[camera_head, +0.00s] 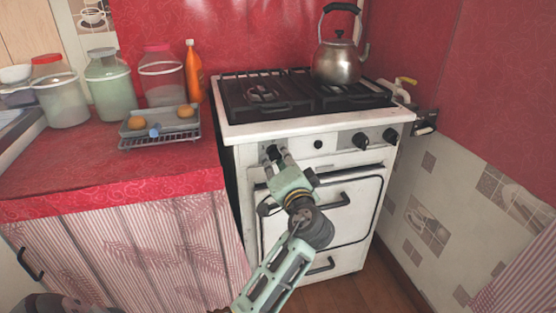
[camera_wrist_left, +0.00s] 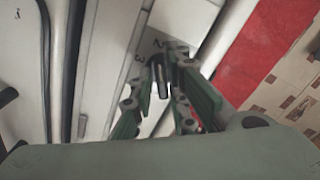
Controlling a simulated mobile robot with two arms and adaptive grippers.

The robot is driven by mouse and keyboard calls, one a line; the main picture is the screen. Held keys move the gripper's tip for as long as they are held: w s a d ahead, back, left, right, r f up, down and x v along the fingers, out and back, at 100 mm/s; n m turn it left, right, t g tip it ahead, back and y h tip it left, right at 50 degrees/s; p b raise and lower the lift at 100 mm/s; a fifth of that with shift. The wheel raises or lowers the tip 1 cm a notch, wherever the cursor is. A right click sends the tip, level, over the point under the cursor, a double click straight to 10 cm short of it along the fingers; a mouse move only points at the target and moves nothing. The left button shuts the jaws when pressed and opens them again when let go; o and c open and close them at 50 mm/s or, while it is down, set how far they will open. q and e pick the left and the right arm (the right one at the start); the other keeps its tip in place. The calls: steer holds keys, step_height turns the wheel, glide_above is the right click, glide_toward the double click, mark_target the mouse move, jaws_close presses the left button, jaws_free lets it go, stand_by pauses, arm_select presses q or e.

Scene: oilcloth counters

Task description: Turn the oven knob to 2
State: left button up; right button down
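The white oven (camera_head: 322,145) stands at the back right with a row of dark knobs on its front panel. My left gripper (camera_head: 275,154) is at the left end of that panel, over the leftmost oven knob. In the left wrist view the fingers of my left gripper (camera_wrist_left: 163,78) draw in close on both sides of the dark oven knob (camera_wrist_left: 159,74). The marks "2" and "3" show on the panel beside it. The knob's exact pointing is hard to read behind the fingers. My right gripper is not in view.
Two more knobs (camera_head: 361,141) (camera_head: 390,136) sit farther right on the panel. A kettle (camera_head: 338,62) stands on the hob. A red counter (camera_head: 60,165) with jars and a rack is at left.

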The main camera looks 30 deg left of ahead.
arm_select(q)
steer(key=shift+o, duration=1)
steer(key=shift+r, duration=0.1)
steer(key=v, duration=1.2)
